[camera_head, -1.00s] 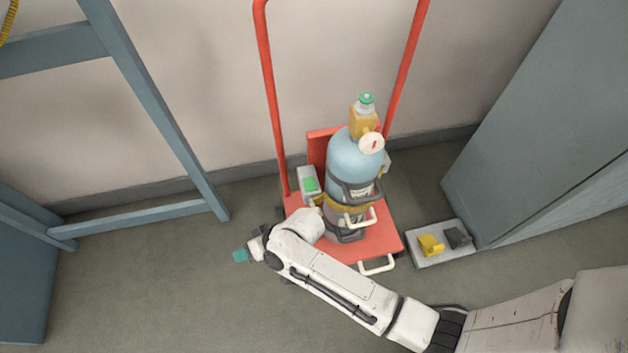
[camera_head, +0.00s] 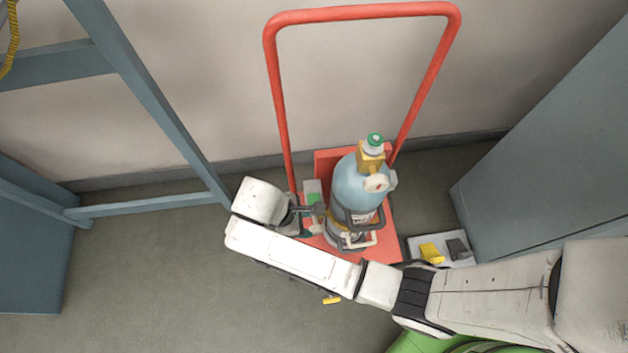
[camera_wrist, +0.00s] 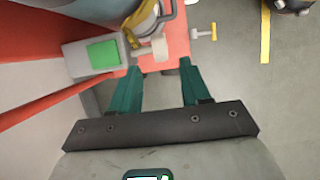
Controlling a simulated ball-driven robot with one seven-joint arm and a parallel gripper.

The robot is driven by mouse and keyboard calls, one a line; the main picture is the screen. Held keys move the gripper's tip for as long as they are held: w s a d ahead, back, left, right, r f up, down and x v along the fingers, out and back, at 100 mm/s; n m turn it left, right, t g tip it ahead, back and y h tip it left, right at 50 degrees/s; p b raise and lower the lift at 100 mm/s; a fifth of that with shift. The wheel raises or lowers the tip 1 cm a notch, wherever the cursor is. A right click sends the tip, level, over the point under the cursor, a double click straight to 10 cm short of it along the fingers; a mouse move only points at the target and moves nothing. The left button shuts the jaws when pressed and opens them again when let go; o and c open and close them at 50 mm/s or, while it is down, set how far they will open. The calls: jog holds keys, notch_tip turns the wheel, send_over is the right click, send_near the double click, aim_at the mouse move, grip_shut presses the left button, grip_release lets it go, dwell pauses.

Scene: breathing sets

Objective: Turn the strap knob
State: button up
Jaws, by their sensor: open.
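The pale blue cylinder (camera_head: 358,185) stands upright on the red cart, with dark brackets around it and a yellow strap (camera_head: 337,215) low down. In the wrist view, a beige knob (camera_wrist: 156,49) sticks out beside the strap (camera_wrist: 138,22); I take it as the strap knob. My gripper (camera_head: 309,221) is at the cylinder's lower left. In the wrist view, my gripper's green fingers (camera_wrist: 158,78) are apart with nothing between them. The knob lies just beyond the fingertips, roughly in line with the gap.
A grey box with a green top (camera_wrist: 103,55) sits close to the left finger. The red cart frame (camera_head: 277,110) rises behind. A small T-handle (camera_wrist: 204,33) lies right of the knob. A tray (camera_head: 462,244) with yellow and dark pieces is right of the cart.

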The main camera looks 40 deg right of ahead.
aim_at(313, 229)
jog(key=b+x, duration=0.1)
jog(key=x, duration=0.6)
jog(key=shift+a+f, duration=0.1)
jog(key=shift+c, duration=0.2)
grip_shut()
